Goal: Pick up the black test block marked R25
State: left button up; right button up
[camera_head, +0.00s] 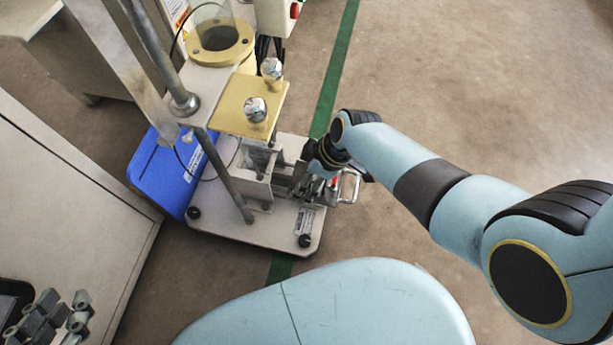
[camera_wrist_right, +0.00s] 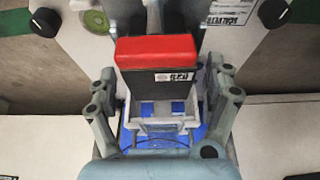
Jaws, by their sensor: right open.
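In the right wrist view a black block (camera_wrist_right: 157,83) with a red top sits between my gripper's fingers. A small white label is on its black side; the print is too blurred to read as R25 for sure. My right gripper (camera_wrist_right: 161,76) is open, with one finger on each side of the block; I cannot tell whether either touches it. In the head view my right gripper (camera_head: 318,180) is at the right side of the test machine (camera_head: 268,150), and a bit of red shows beside it. The block is mostly hidden there.
The machine's pale base plate (camera_head: 262,226) has black knobs at its corners. A blue panel (camera_head: 165,178) stands left of it. The floor at the right is clear.

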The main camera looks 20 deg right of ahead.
jog(key=shift+c, duration=0.2)
jog(key=c, duration=1.6)
jog(key=shift+o, duration=0.2)
jog(key=shift+r, duration=0.15)
